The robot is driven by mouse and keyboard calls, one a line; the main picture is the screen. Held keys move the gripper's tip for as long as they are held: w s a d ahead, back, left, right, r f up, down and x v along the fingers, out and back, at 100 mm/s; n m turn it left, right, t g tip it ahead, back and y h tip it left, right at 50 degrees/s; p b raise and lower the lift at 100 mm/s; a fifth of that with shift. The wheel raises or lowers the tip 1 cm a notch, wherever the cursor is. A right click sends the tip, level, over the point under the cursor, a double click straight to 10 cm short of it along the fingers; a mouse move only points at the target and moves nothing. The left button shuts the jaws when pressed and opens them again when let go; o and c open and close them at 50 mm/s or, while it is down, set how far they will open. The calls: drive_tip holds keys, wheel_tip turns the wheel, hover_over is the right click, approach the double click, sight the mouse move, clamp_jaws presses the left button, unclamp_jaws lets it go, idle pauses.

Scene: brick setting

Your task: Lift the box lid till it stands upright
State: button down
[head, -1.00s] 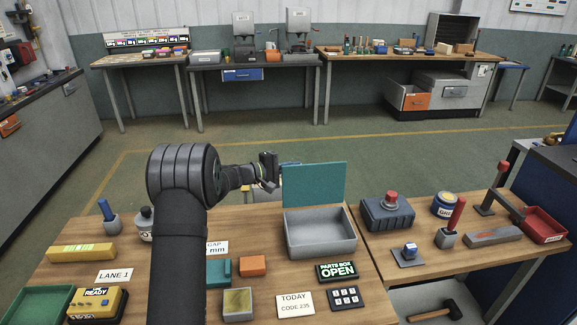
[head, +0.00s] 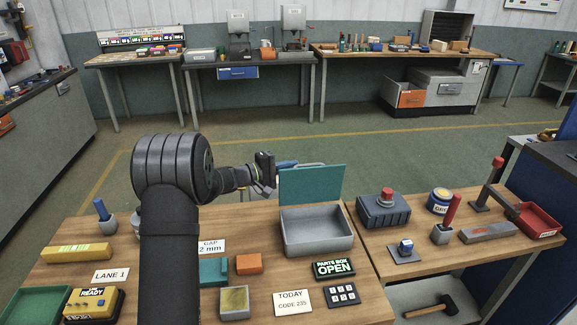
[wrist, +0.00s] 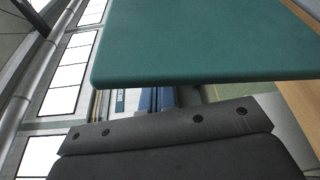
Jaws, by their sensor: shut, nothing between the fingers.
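The grey box (head: 318,244) sits on the wooden bench, open and empty. Its teal lid (head: 312,184) stands about upright along the box's back edge. The lid also fills the upper part of the wrist view (wrist: 210,45). My gripper (head: 272,191) is beside the lid's left edge, level with the lid's middle, and holds nothing. It is small in the head view, and I cannot tell whether it touches the lid. The fingertips are not clear in the wrist view.
A lit sign reading "PARTS BOX OPEN" (head: 334,269) lies in front of the box. A blue-grey case with a red knob (head: 383,209) stands to the right. An orange block (head: 248,264) and a teal block (head: 213,271) lie at front left.

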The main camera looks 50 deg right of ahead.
drive_tip(key=w+d, duration=0.3)
drive_tip(key=v, duration=1)
drive_tip(key=shift+f, duration=0.3)
drive_tip(key=shift+s, duration=0.15)
drive_tip(key=s+d, duration=0.6)
drive_tip(key=s, duration=0.1)
idle(0.4)
